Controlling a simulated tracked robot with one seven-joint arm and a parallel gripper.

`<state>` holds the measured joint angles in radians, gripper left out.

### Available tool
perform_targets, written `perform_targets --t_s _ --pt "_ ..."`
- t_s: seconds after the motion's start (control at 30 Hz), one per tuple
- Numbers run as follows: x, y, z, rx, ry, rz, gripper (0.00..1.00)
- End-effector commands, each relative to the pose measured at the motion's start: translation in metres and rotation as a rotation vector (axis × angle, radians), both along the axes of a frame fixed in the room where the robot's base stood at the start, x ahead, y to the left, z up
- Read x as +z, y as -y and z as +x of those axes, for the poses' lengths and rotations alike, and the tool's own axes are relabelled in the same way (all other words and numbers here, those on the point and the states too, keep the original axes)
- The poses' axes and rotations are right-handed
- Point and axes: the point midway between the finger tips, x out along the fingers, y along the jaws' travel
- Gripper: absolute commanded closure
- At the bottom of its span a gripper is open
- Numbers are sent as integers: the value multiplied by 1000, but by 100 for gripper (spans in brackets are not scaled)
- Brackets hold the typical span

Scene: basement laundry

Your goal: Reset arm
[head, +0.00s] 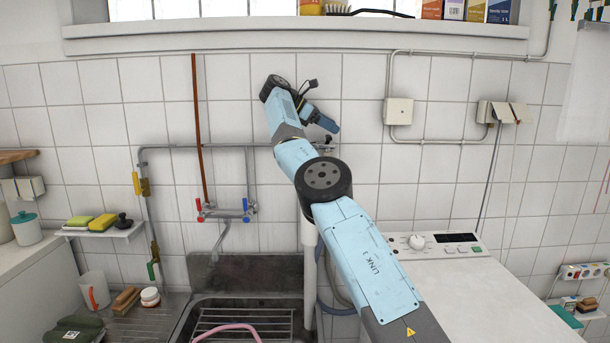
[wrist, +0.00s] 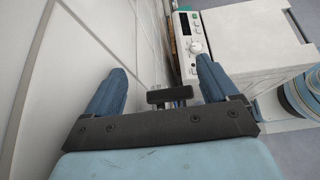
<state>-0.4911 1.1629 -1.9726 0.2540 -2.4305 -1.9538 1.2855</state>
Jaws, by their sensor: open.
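My arm reaches up from the bottom right in the head view, bent at a dark round joint. My gripper (head: 328,125) is high in front of the white tiled wall, above and to the right of the tap. In the wrist view my gripper (wrist: 160,66) shows two blue fingers spread wide apart, with nothing held between them. A dark bar shows between the fingers lower down; I cannot tell what it is. The left finger is close to the tiled wall (wrist: 60,70) in that view.
A sink (head: 250,300) with a red-and-blue-handled tap (head: 226,210) is below. A white machine (head: 480,295) with a control panel stands right. Boxes (head: 453,10) line the sill. A wall box (head: 398,111) and pipes are right of my gripper. A soap shelf (head: 105,231) is left.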

Motion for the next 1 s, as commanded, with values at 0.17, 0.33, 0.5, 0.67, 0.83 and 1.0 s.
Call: perform_targets --t_s 0.17,0.33,0.5,0.67,0.83,1.0 --pt "44 40 -3 50 124 225 8" --pt "78 77 -5 105 251 430 8" --pt "110 115 -6 168 385 618 8" --pt "139 151 -8 236 523 777 8" --pt "170 193 -12 310 688 923 8" --pt "205 241 -22 382 897 1055 8"
